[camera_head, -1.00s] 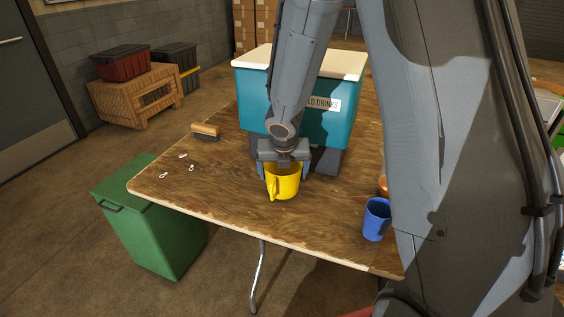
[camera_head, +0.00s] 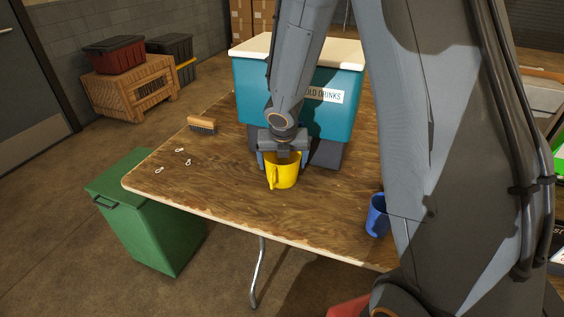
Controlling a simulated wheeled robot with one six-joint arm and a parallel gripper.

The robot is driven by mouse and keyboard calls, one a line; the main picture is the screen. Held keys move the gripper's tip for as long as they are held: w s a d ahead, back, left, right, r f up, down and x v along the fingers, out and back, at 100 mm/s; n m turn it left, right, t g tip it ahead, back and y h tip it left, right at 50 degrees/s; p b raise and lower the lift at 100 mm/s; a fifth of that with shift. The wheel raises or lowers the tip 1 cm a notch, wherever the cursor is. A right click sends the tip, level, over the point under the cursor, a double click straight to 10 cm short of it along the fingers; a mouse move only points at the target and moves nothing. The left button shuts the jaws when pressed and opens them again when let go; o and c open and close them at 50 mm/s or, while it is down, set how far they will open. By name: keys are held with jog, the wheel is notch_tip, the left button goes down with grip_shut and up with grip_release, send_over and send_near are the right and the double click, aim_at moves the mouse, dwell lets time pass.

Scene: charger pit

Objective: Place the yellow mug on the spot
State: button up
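The yellow mug (camera_head: 284,176) is upright at the middle of the wooden table (camera_head: 215,195), in front of the teal cooler. Its handle faces the front left. My gripper (camera_head: 283,160) points down over the mug, with one finger at each side of its upper part. I cannot tell whether the fingers press on the mug or stand slightly apart from it. I also cannot tell whether the mug's base touches the table. No marked spot can be made out on the visible tabletop; my arm hides part of the right side.
A teal cooler (camera_head: 250,95) with a white lid stands close behind my gripper. A blue mug (camera_head: 377,214) is at the right, partly behind my arm. A brush (camera_head: 202,125) and several small white clips (camera_head: 180,150) lie at the left. The table's front left is clear.

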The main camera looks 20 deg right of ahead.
jog(key=shift+o, duration=1.3)
jog(key=shift+r, duration=0.2)
jog(key=p+v, duration=0.7)
jog(key=v, duration=0.5)
jog(key=s+r+m+g, duration=0.1)
jog(key=s+m, duration=0.9)
jog(key=m, duration=0.6)
jog(key=s+d+r+m+g+y, duration=0.1)
jog(key=s+r+m+g, duration=0.1)
jog(key=s+m, duration=0.9)
jog(key=shift+d+m, duration=0.15)
jog(key=shift+m, duration=3.05)
jog(key=shift+s, duration=0.1)
